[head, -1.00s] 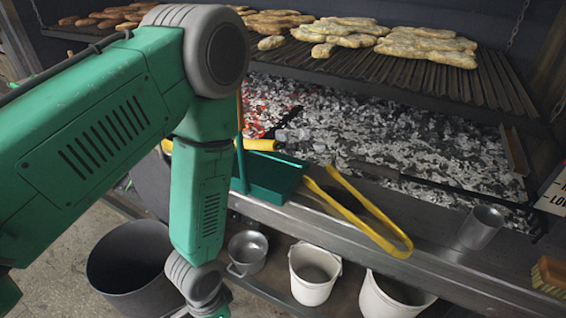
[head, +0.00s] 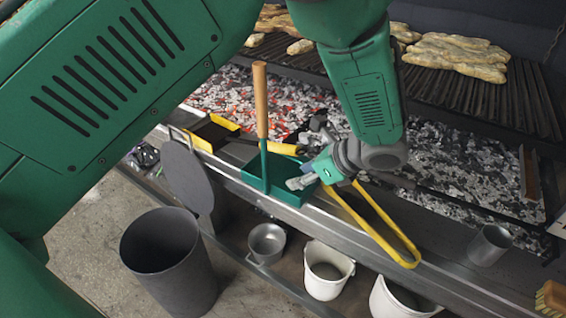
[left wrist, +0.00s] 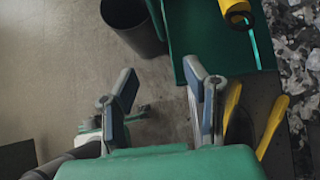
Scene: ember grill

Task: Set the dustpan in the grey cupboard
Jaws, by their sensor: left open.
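The dustpan, a green pan with an upright wooden handle, lies on the metal front ledge of the grill in the head view (head: 262,180). Part of its green pan also shows at the top of the left wrist view (left wrist: 188,40). My left gripper (head: 301,182) is at the right side of the pan in the head view, with its fingers pointing toward the handle. In the left wrist view its fingers (left wrist: 160,82) are apart with nothing between them. I cannot tell whether it touches the pan. I cannot make out a grey cupboard. My right gripper is not in view.
Yellow tongs (head: 385,222) lie on the ledge right of my gripper. A metal cup (head: 490,245) stands further right. Glowing coals (head: 440,160) lie behind the ledge. A dark grey bin (head: 165,255), a metal pot (head: 266,244) and white buckets (head: 327,272) stand lower in front.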

